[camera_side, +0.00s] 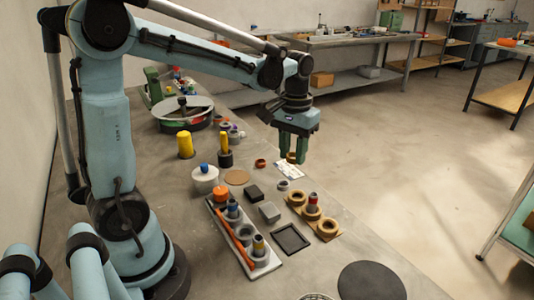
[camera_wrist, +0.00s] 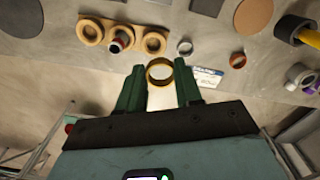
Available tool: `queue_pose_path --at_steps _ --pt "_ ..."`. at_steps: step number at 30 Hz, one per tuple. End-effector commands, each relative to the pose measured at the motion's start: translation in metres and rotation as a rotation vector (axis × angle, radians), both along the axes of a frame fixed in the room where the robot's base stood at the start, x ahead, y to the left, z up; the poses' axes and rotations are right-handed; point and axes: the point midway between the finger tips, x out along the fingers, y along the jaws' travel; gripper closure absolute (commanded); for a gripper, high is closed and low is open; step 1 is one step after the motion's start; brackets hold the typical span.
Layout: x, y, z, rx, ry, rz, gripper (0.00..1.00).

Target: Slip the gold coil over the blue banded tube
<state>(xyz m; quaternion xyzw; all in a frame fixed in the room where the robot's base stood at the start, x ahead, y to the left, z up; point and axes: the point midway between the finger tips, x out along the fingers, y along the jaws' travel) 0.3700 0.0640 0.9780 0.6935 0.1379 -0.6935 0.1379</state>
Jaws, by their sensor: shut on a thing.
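My gripper (camera_side: 292,152) is shut on the gold coil (camera_wrist: 160,71), held above the bench near its right edge. In the wrist view the coil sits between the two green fingertips (camera_wrist: 159,84) with its opening visible. In the side view the coil (camera_side: 291,157) is a small gold patch between the fingers. The blue banded tube (camera_side: 232,210) appears to be the short upright post on the white tray, left of and nearer the side camera than my gripper. I cannot make it out in the wrist view.
The white tray (camera_side: 266,268) also holds an orange bar and a yellow-topped post (camera_side: 258,245). A wooden block with rings (camera_side: 328,228) and a red-banded tube (camera_side: 312,203) stand right of it. Small rings, dark blocks and a black frame (camera_side: 291,239) lie around.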

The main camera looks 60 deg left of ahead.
Motion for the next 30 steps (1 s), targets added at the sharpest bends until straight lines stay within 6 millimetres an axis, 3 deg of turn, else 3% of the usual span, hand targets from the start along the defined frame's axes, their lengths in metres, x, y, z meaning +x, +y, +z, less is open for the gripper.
queue_pose_path --at_steps 8,21,30 --pt "-0.017 0.002 0.006 0.000 0.000 0.001 0.95" --pt "-0.114 0.003 0.018 0.001 -0.002 0.002 0.95" --pt "-0.157 0.000 0.010 0.001 -0.002 0.001 0.95"
